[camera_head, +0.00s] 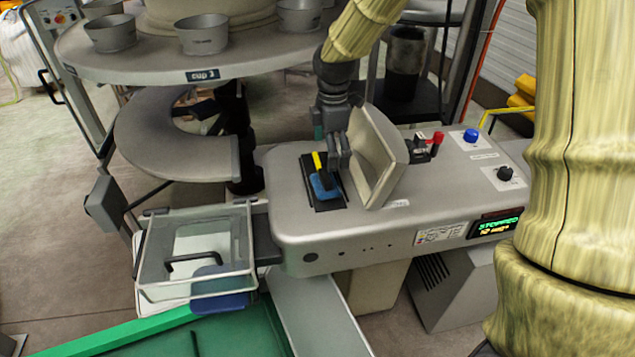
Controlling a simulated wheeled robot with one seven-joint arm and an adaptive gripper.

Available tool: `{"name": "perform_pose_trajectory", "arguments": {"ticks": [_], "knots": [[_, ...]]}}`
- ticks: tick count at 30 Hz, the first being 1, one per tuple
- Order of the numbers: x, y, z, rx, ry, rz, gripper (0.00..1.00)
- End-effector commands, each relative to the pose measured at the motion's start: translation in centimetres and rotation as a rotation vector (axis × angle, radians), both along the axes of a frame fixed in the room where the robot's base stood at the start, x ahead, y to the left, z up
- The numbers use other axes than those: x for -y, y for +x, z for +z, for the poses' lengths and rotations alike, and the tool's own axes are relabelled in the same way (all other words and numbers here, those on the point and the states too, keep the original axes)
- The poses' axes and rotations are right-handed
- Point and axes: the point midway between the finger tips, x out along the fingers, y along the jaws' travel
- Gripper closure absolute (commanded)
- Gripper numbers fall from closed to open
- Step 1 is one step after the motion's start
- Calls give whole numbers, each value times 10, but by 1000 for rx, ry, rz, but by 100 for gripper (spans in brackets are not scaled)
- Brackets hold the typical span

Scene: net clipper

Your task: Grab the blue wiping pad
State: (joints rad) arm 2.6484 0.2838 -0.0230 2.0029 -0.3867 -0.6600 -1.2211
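The blue wiping pad (323,187), with a yellow and black handle, lies on a black mat (333,206) on top of the grey machine. My gripper (339,164) points down just right of and behind the pad, close to its handle. Whether the fingers touch the handle cannot be told. The fingers are small and seen at an angle, so their opening is unclear. Nothing is visibly held.
A tilted grey panel (377,160) stands close to the right of my gripper. Further right are a red-handled lever (437,143), a blue knob (471,135) and a black knob (505,173). A round table with cups (203,34) is behind left. A clear-walled bin (196,252) stands front left.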

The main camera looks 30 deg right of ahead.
Motion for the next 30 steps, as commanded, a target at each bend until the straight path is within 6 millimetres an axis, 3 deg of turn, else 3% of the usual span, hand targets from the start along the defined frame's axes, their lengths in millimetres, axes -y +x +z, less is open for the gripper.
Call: {"name": "perform_pose_trajectory", "arguments": {"ticks": [5,15,30], "knots": [[1,2,-1,-3,-4,23,0],[-1,3,-42,-3,-5,24,0],[0,5,-71,-4,-5,20,0]]}}
